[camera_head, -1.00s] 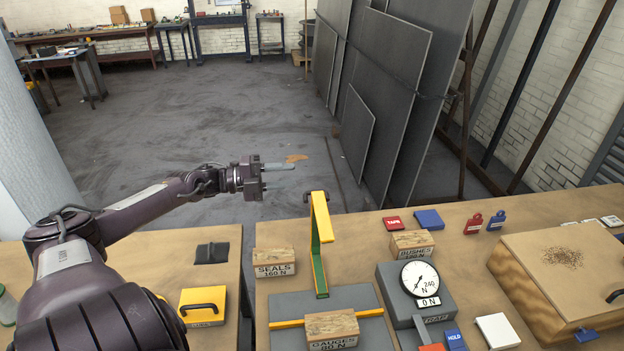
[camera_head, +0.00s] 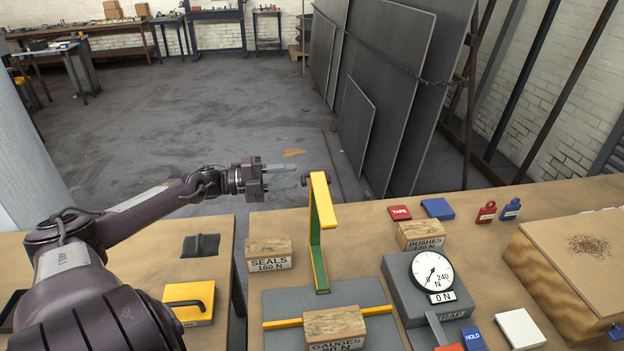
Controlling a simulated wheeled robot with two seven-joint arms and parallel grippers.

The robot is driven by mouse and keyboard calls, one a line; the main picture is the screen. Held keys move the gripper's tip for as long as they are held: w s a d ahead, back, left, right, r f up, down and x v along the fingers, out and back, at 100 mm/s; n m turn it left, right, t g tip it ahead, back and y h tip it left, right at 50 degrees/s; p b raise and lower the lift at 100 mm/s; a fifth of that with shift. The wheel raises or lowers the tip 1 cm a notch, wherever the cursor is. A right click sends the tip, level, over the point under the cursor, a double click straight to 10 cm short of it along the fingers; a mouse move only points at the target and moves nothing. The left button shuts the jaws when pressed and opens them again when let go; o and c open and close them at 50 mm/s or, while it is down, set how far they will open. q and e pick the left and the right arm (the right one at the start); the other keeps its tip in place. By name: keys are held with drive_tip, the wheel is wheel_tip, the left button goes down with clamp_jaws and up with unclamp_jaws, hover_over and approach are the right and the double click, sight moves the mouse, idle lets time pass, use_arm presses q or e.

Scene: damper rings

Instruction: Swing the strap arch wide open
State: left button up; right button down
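The strap arch (camera_head: 316,228) is a yellow and green angled strap standing upright at the back of a grey plate (camera_head: 283,292). Its short yellow top end points toward me. A yellow bar (camera_head: 283,323) crosses the plate in front of it, with the wooden GAUGES block (camera_head: 334,325) at the bar. My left gripper (camera_head: 279,168) is in the air left of the arch's top in the picture, pointing right and apart from the arch. It holds nothing that I can see; its finger gap is unclear. My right gripper is not in view.
The SEALS block (camera_head: 268,250) stands left of the arch, the BUSHES block (camera_head: 421,233) right. A yellow handled block (camera_head: 189,303) sits on the left table.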

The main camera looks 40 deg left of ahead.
sight(306, 174)
use_arm(q)
drive_tip(key=x, duration=0.5)
drive_tip(key=shift+w+d+r, duration=0.1)
drive_tip(key=shift+w+r, duration=0.05)
drive_tip(key=shift+x, duration=0.85)
drive_tip(key=shift+c, duration=0.4)
clamp_jaws()
